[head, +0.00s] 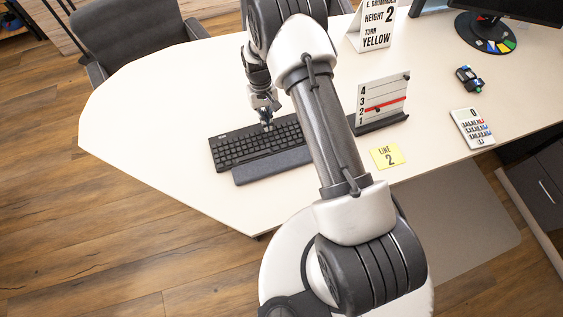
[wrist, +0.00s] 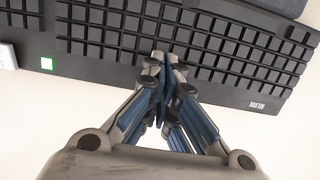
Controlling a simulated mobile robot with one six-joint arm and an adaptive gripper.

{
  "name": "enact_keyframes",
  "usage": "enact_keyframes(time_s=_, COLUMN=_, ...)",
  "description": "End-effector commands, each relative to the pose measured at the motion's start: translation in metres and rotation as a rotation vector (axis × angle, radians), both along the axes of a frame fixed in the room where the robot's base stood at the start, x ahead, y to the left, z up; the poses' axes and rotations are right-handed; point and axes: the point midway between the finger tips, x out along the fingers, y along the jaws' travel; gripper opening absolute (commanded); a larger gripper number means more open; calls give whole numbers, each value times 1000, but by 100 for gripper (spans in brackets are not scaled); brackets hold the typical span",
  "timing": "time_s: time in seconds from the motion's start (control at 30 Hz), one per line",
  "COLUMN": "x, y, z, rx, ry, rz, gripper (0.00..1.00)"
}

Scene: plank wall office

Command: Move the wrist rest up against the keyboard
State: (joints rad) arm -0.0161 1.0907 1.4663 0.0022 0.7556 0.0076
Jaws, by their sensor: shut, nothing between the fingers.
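The black keyboard (head: 240,149) lies on the desk and fills much of the wrist view (wrist: 215,45). The wrist rest (head: 268,167), a dark grey-blue bar, lies along the keyboard's near long side in the head view. It looks very close to the keyboard there; I cannot tell whether they touch. My arm hides the right ends of both. Only a piece of the wrist rest shows at the wrist view's top right (wrist: 284,6). My gripper (head: 267,124) is shut and empty at the keyboard's far edge, its fingertips (wrist: 163,58) together over that edge.
A numbered stand with a red line (head: 384,103), a calculator (head: 471,129), a sign card (head: 377,30) and a monitor base (head: 484,34) stand farther right. The desk's left side (head: 150,115) is clear.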

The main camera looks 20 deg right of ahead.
Motion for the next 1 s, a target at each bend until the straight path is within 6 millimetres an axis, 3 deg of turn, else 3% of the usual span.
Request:
enact_keyframes(time_s=0.73, x=-147, y=-1, z=-1, rx=0, ry=2, rz=0, gripper=0)
enact_keyframes(time_s=0.83, x=-158, y=-1, z=-3, rx=0, ry=0, rz=0, gripper=0)
enact_keyframes(time_s=1.0, x=-156, y=-1, z=-16, rx=0, ry=-1, rz=0, gripper=0)
